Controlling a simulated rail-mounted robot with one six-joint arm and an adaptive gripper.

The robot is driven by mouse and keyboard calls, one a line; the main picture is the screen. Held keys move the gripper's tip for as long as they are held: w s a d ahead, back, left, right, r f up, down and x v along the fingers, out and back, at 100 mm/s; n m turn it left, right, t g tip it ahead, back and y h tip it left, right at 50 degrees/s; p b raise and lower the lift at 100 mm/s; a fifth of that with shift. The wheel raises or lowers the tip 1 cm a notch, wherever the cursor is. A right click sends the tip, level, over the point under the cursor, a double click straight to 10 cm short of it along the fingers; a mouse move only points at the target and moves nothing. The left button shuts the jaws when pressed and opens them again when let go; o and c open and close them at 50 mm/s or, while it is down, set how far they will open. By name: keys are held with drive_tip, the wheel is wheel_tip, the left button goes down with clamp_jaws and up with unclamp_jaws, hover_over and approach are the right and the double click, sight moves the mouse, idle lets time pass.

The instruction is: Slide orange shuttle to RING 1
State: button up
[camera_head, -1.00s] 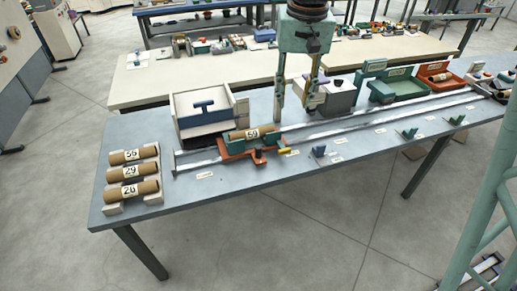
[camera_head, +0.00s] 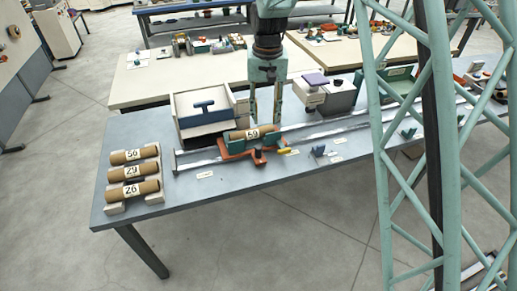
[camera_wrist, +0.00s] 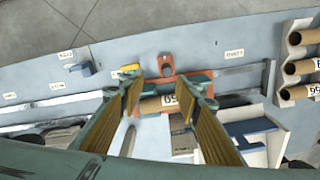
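The orange shuttle (camera_head: 232,152) sits on the long rail near its left end. Its green cradle holds a brown tube (camera_head: 250,133) with a number label that looks like 59. My gripper (camera_head: 265,119) points down above the shuttle's right end, its two fingers apart. In the wrist view the orange shuttle (camera_wrist: 168,65) and the tube (camera_wrist: 152,104) show between the spread fingers, and I cannot tell whether the fingers touch anything. Small labels lie along the rail's front, too blurred to read, so I cannot tell which marks RING 1.
A tube rack (camera_head: 112,208) stands at the table's left end. A white bin (camera_head: 180,104) and a grey box with a purple lid (camera_head: 340,96) stand behind the rail. A blue block (camera_head: 319,150) sits in front of it. A green lattice hides much of the right side.

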hover_over(258, 147)
wheel_tip(258, 147, down, 6)
drive_tip(key=shift+d+r, duration=0.1)
drive_tip(key=shift+r, duration=0.1)
drive_tip(key=shift+f, duration=0.1)
drive_tip(key=shift+f, duration=6.8)
clamp_jaws()
